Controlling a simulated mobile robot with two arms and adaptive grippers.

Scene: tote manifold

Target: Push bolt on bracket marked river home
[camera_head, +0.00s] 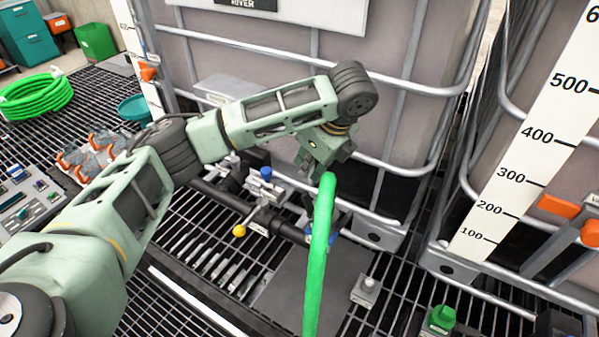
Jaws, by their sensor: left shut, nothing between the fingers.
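A plate reading "RIVER" (242,4) is on the caged tote (270,65) at the top of the head view, cut by the frame edge. Low on the tote's front, grey metal fittings (287,184) sit beside my left gripper, partly hidden. I cannot tell the bolt or its bracket apart there. My left gripper (316,168) points down in front of the tote's lower edge, shut and empty. It is close to the top of a green hose (322,225); I cannot tell whether they touch. My right gripper is out of view.
A dark pipe with a blue knob (265,173) and a yellow knob (239,231) runs below my left arm. A second tote with a scale (535,150) stands right. A coiled green hose (35,97) lies far left. Grating covers the floor.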

